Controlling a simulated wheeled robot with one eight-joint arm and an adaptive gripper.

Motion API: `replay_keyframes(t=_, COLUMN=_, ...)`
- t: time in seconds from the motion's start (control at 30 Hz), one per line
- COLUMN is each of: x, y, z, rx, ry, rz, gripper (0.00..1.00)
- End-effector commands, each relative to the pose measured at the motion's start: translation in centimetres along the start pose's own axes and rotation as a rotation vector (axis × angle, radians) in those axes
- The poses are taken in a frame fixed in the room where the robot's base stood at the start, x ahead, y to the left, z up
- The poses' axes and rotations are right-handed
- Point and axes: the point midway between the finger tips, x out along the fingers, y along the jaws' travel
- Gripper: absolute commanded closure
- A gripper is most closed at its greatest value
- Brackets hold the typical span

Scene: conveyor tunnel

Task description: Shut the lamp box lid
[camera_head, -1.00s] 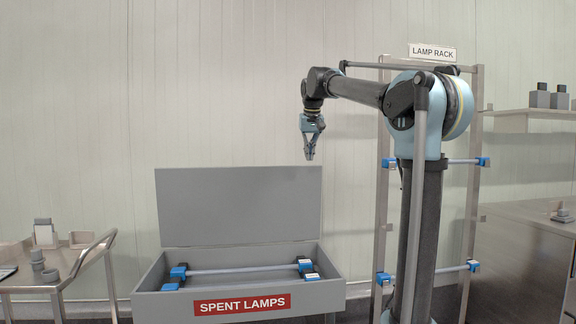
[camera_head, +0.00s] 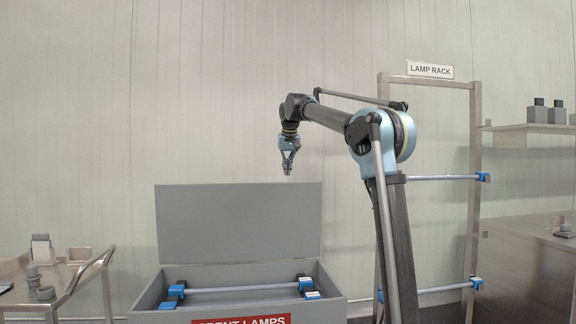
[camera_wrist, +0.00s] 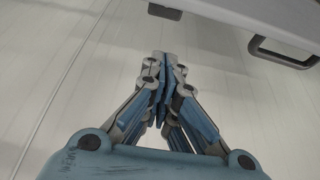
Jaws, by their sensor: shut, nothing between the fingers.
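The grey lamp box (camera_head: 334,308) stands at the bottom centre of the head view, with a red label (camera_head: 243,320) on its front, partly cut off. Its grey lid (camera_head: 238,224) stands open and upright at the back. A lamp tube (camera_head: 240,288) with blue end pieces lies inside. My gripper (camera_head: 287,171) is shut and empty, above the lid's top edge and right of its middle, apart from it in the picture. In the wrist view my gripper (camera_wrist: 165,62) has its fingertips together, with a pale panelled surface behind.
The lamp rack (camera_head: 474,200) with tubes stands right of the box, partly behind my arm. A steel trolley (camera_head: 92,272) with small items is at left. A shelf (camera_head: 525,128) and a steel counter (camera_head: 520,250) are at right.

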Motion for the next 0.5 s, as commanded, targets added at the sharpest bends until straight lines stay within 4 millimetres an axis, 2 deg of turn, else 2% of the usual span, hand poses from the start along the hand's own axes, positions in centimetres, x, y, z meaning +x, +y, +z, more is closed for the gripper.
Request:
replay_keyframes(t=0.23, x=4.4, y=0.0, z=0.1, rx=0.000, ry=0.000, rz=0.000, gripper=1.00)
replay_keyframes(t=0.3, x=3.6, y=0.0, z=1.1, rx=0.000, ry=0.000, rz=0.000, gripper=1.00)
replay_keyframes(t=0.5, x=3.0, y=0.0, z=2.9, rx=0.000, ry=0.000, rz=0.000, gripper=1.00)
